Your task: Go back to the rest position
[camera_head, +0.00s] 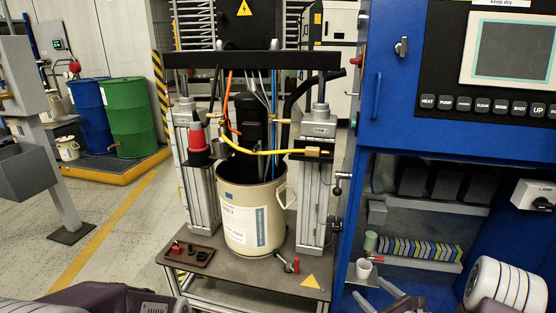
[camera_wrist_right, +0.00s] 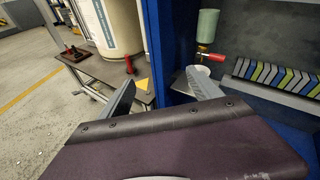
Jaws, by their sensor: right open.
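My right gripper (camera_head: 378,293) is at the bottom of the head view, in front of the blue cabinet's lower bay. Its two grey fingers stand apart with nothing between them. In the right wrist view its open fingers (camera_wrist_right: 163,95) point toward the gap between the pump table and the cabinet. Part of my left arm shows at the lower left of the head view, but its fingers are out of the picture. The cream pail (camera_head: 238,232) stands upright on the pump table (camera_head: 222,268), under the pump's crossbar (camera_head: 250,60).
The blue cabinet (camera_head: 372,110) has a button panel and screen. Its bay holds a white cup (camera_head: 363,268), a green cylinder (camera_head: 370,241) and a row of striped packs (camera_head: 420,250). A red-handled lever (camera_head: 290,264) is on the table's front. Blue and green drums stand at the back left.

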